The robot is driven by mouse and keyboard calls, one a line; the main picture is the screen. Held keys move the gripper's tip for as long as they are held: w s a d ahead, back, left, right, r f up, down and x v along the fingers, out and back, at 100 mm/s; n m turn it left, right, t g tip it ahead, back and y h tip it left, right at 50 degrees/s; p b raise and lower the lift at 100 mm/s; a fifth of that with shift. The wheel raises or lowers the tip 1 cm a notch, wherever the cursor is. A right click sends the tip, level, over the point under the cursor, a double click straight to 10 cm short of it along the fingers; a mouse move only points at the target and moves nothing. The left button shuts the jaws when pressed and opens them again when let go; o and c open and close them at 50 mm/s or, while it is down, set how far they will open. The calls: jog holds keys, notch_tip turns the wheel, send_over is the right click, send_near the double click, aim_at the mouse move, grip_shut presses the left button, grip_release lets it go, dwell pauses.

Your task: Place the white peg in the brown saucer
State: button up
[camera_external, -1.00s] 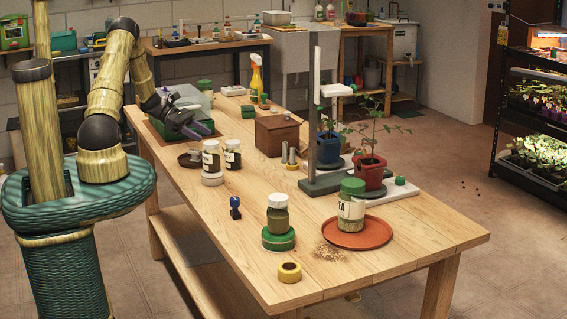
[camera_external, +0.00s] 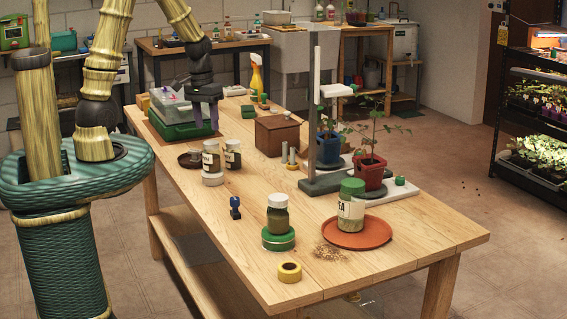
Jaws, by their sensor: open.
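I cannot make out a clear white peg. Two small pale upright pieces (camera_external: 284,153) stand beside the wooden box, but I cannot tell whether either is the peg. My gripper (camera_external: 205,124) points down with its purple fingers apart, in front of the green tray (camera_external: 178,131) at the bench's far left end. It appears empty; whether something lies between or below the fingers is too small to tell.
Jars (camera_external: 212,164) stand right beside the saucer. A wooden box (camera_external: 277,135), a grey stand (camera_external: 327,184) and potted plants (camera_external: 370,174) take up the middle and right. An orange saucer (camera_external: 378,233) holds a green-lidded jar.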

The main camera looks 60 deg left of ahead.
jog(key=s+d+r+m+t, duration=0.2)
jog(key=d+r+m, duration=0.1)
jog(key=d+m, duration=0.2)
jog(key=shift+s+d+r+m+y, duration=0.2)
jog(key=shift+s+d+m+y, duration=0.15)
jog(key=shift+d, duration=0.6)
